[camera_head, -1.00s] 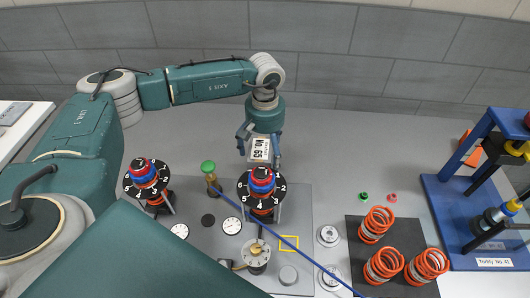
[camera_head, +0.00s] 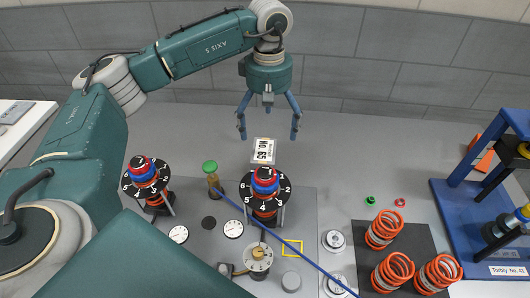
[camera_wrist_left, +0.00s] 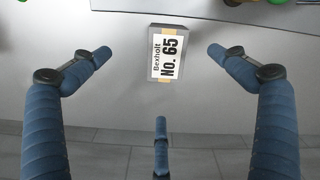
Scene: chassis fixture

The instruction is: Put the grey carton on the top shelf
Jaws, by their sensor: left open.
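The grey carton (camera_head: 263,151) is a small box with a white label reading "No. 65" and a tan stripe. It stands on the grey surface just behind the right-hand numbered dial. It also shows in the left wrist view (camera_wrist_left: 168,57), between and beyond the fingertips. My left gripper (camera_head: 268,127) is open and empty above the carton, its blue fingers spread apart and not touching it. My right gripper is not in view.
Two numbered dials (camera_head: 146,178) (camera_head: 265,188) stand in front of the carton, with a green-topped post (camera_head: 210,170) between them. A blue rod (camera_head: 290,244) slants across the plate. Orange springs (camera_head: 384,229) sit on a dark mat. The surface behind the springs is mostly clear.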

